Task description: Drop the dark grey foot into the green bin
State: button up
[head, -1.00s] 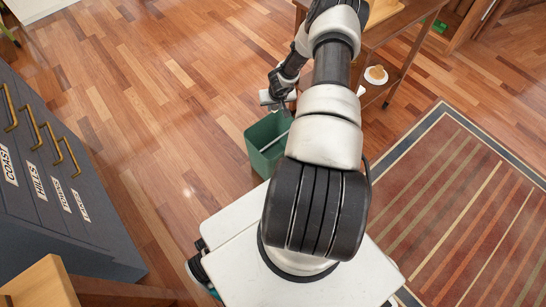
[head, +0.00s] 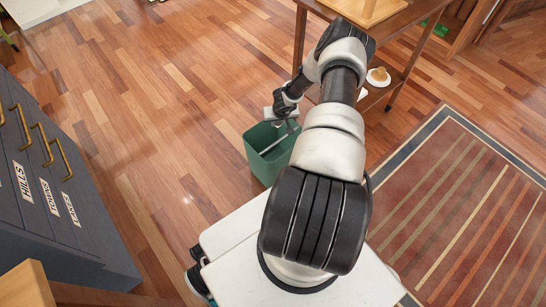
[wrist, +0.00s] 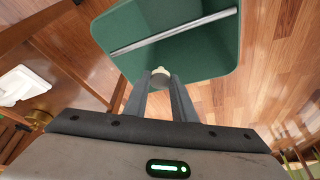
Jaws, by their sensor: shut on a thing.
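The green bin (head: 256,158) stands on the wooden floor, open at the top, just beyond my white base. A thin grey rod (head: 274,145) lies across inside it; both the bin (wrist: 200,60) and the rod (wrist: 170,32) also show in the wrist view. My gripper (head: 284,118) is at the bin's far edge in the head view. In the wrist view my gripper (wrist: 160,80) is shut on a small grey round piece, the dark grey foot (wrist: 161,93), with a pale bit at its tip. The fingers hide part of it. The held foot appears beside the bin's near rim.
A wooden table (head: 388,30) stands at the back right, with a pale round item on a white plate (head: 378,77) on its lower level. A dark drawer cabinet (head: 50,210) is at left, a striped rug (head: 470,210) at right. Floor left of the bin is clear.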

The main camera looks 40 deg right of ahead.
jog(key=o, duration=1.1)
jog(key=shift+r, duration=0.1)
jog(key=p+v, duration=0.5)
jog(key=v, duration=1.2)
jog(key=shift+r, duration=0.15)
